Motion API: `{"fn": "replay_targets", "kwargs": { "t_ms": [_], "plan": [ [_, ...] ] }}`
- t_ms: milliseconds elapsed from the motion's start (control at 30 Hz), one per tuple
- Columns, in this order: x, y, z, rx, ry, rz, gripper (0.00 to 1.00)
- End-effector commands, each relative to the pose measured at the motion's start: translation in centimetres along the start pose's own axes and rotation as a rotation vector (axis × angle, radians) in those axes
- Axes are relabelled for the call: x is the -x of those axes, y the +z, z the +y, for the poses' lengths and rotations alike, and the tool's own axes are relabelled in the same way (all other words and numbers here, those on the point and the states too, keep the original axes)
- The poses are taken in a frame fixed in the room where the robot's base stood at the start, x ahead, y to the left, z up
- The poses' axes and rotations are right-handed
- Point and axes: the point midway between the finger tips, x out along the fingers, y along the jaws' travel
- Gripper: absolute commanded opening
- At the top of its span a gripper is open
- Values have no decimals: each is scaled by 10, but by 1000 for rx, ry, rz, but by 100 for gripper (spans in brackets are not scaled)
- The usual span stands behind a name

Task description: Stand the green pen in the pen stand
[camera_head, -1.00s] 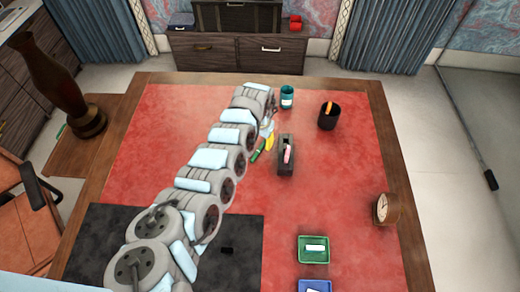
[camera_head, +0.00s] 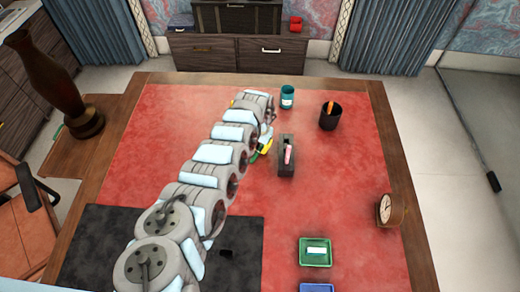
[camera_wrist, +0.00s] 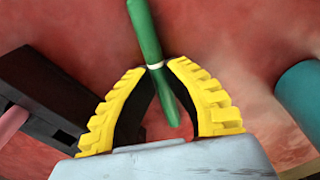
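The green pen (camera_wrist: 147,35) is between the yellow ribbed fingertips of my gripper (camera_wrist: 157,68) in the wrist view. The tips close in on it near its pale band, and its lower end reaches down between the fingers. In the head view the gripper (camera_head: 264,146) is low over the red desk top, mostly hidden by my arm, with a bit of green (camera_head: 253,157) beside it. A black cup (camera_head: 330,121) with an orange item in it stands upright at the back right. A teal cup (camera_head: 287,97) with a white label stands at the back. Which cup is the pen stand is not clear.
A dark block (camera_head: 286,160) with a pink part sits just right of the gripper and also shows in the wrist view (camera_wrist: 45,95). A round clock (camera_head: 387,209) stands at the right edge. Green (camera_head: 315,252) and blue (camera_head: 317,287) trays lie in front. The desk's right middle is clear.

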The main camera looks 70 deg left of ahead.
Motion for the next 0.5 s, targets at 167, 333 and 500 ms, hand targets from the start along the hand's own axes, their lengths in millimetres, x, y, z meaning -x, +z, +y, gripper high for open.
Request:
{"fn": "replay_targets", "kwargs": {
  "t_ms": [167, 333, 500],
  "plan": [
    [0, 0, 0, 0, 0, 0, 0],
    [0, 0, 0, 0, 0, -1, 0],
    [10, 1, -1, 1, 0, -1, 0]
  ]
}}
